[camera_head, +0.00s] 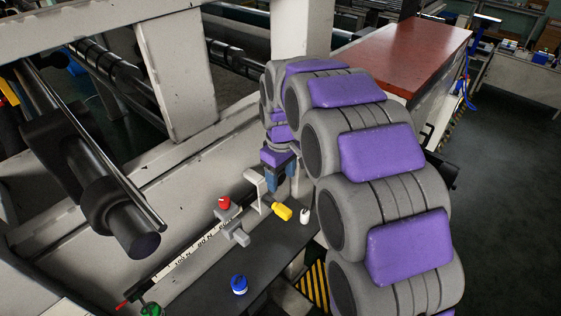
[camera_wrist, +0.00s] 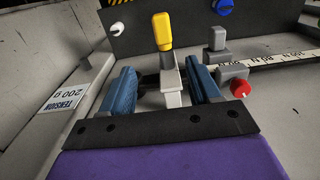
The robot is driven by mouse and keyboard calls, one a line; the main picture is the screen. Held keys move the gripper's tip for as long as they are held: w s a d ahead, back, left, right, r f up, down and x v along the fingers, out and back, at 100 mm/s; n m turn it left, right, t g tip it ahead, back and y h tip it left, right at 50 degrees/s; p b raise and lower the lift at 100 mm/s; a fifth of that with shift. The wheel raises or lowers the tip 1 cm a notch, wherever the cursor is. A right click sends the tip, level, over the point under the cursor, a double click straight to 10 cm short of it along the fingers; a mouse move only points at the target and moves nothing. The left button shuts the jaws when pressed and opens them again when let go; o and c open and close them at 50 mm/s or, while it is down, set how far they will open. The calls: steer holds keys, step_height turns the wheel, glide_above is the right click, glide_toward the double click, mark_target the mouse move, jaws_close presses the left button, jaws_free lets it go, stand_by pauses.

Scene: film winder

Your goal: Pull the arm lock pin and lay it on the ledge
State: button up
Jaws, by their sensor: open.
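A yellow handle (camera_head: 282,212), which looks like the lock pin's grip, stands by a pale bracket (camera_head: 256,192) at the ledge. In the wrist view the yellow handle (camera_wrist: 162,30) is upright beyond the bracket (camera_wrist: 171,82). My gripper (camera_head: 275,182) is open with its blue fingers pointing down. In the wrist view my gripper (camera_wrist: 160,68) has one finger on each side of the bracket, with visible gaps; the yellow handle is past the fingertips. The pin's shaft is not clearly visible. The dark ledge (camera_head: 265,258) has bare surface in front of the handle.
A red knob (camera_head: 223,203) sits on a grey slider along a printed scale (camera_head: 185,258), left of the gripper. A blue knob (camera_head: 239,285) and a white peg (camera_head: 305,216) stand on the ledge. A dark roller (camera_head: 110,205) is at left. A tension label (camera_wrist: 66,98) shows in the wrist view.

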mark_target(278, 205)
steer(key=f, duration=1.1)
steer(key=shift+a+p, duration=0.35)
steer(key=shift+a, duration=0.05)
steer(key=shift+d+f, duration=0.2)
steer(key=shift+f, duration=0.35)
steer(key=shift+a, duration=0.1)
steer(key=shift+a, duration=0.1)
steer(key=shift+a, duration=0.1)
steer(key=shift+c, duration=0.3)
steer(key=shift+a, duration=0.15)
steer(key=shift+c, duration=0.8)
steer(key=shift+d, duration=0.25)
steer(key=c, duration=0.9)
steer(key=o, duration=0.4)
jaws_close()
